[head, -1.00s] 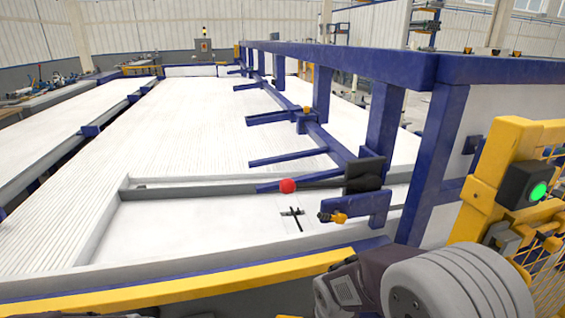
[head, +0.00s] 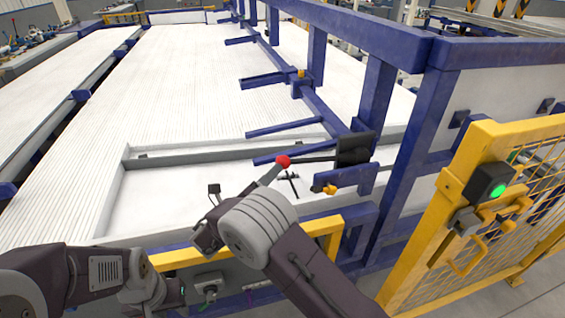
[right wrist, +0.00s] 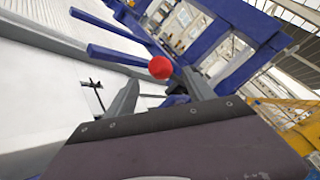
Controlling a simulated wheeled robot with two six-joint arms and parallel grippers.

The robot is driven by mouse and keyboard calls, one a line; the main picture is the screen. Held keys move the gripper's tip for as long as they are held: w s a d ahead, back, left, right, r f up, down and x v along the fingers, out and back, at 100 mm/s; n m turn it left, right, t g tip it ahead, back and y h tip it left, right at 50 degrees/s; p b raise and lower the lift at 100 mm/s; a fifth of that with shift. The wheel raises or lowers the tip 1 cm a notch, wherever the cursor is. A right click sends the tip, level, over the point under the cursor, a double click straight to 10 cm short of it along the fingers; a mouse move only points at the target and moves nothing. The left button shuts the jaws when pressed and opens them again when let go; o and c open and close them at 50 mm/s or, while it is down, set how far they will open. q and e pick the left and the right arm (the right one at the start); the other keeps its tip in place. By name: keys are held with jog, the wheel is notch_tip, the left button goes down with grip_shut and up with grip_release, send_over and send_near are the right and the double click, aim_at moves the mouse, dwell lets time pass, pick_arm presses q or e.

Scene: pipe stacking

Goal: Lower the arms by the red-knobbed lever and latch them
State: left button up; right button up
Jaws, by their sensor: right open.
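The red knob (head: 283,162) is on the end of a dark lever (head: 315,158), which runs right to a black plate (head: 354,149). My right gripper (head: 271,174) is open just short of the knob. In the right wrist view the red knob (right wrist: 160,68) shows between the spread fingers (right wrist: 163,92), near their tips; I cannot tell whether they touch it. Several blue arms (head: 285,128) stick out left from a long blue bar over the white bed. A small yellow-handled latch (head: 325,189) is on a blue bracket below the lever. My left arm is low left; its fingers are not clear.
A yellow rail (head: 195,256) edges the bed's near side, below my right wrist. Blue posts (head: 372,95) and a top beam stand to the right. A yellow mesh gate (head: 470,210) with a green-lit box is at far right.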

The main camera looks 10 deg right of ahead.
aim_at(282, 162)
jog(key=x, duration=0.8)
jog(key=shift+f, duration=0.1)
jog(key=shift+s, duration=0.1)
grip_shut()
